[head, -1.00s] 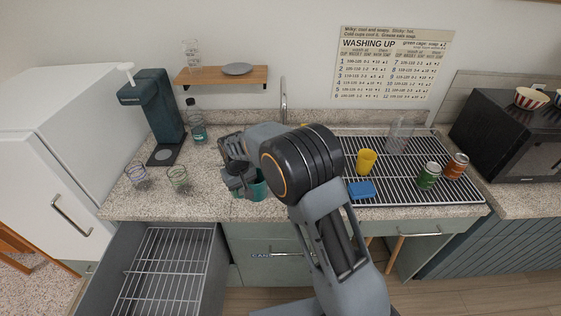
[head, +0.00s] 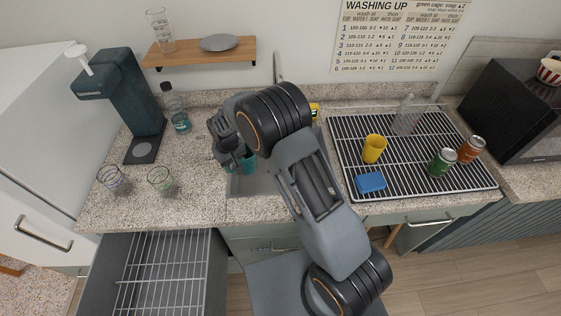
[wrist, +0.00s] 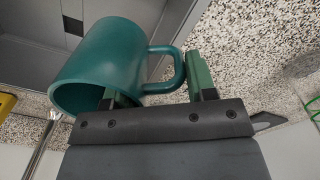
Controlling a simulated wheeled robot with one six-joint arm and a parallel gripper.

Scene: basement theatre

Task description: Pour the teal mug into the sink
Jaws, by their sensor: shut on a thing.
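The teal mug (head: 249,163) is in my gripper (head: 234,160), over the left part of the grey sink (head: 258,184) in the head view. My gripper and arm hide much of the mug and the sink. In the wrist view the mug (wrist: 105,62) shows large at the left, its open mouth towards the lower left of the picture. Its handle lies between the green fingers of my gripper (wrist: 155,80), which is shut on it. Part of the sink (wrist: 125,12) shows behind the mug there. I cannot tell the mug's exact tilt or see any contents.
The tap (head: 277,68) stands behind the sink. To the left are two glasses (head: 160,181), a bottle (head: 177,110) and a teal drink machine (head: 136,98). An open drawer (head: 160,270) juts out below.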

